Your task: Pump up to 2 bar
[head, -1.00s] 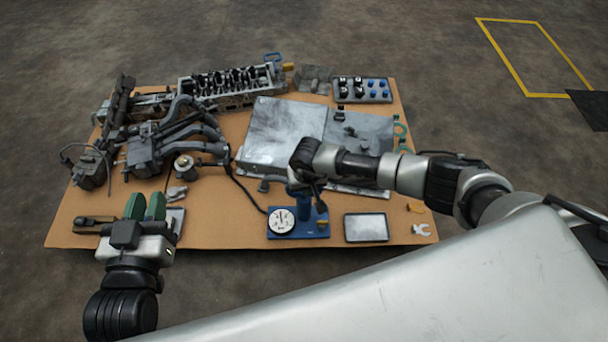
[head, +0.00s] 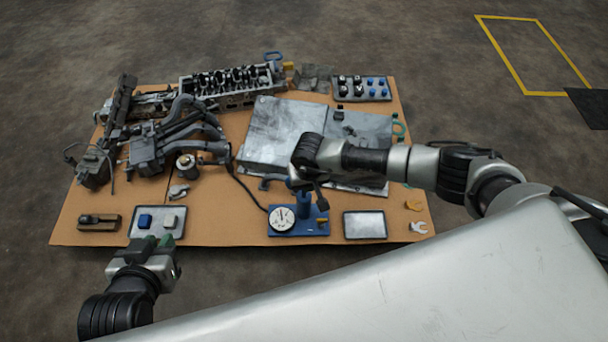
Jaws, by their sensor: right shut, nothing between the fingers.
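The pump (head: 287,234) has a blue base, a blue upright cylinder and a black hose. It stands at the front middle of the board. Its round white gauge (head: 282,218) faces me; the dark needle points roughly upward, and the scale is too small to read. My right gripper (head: 305,186) points down over the top of the pump cylinder, shut with nothing between its fingers. It hides the cylinder's top, and I cannot tell whether it touches it.
The small tray (head: 136,234) holds a blue and a pale block. A metal plate (head: 285,135), engine parts (head: 170,140) and a cylinder head (head: 232,86) lie behind.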

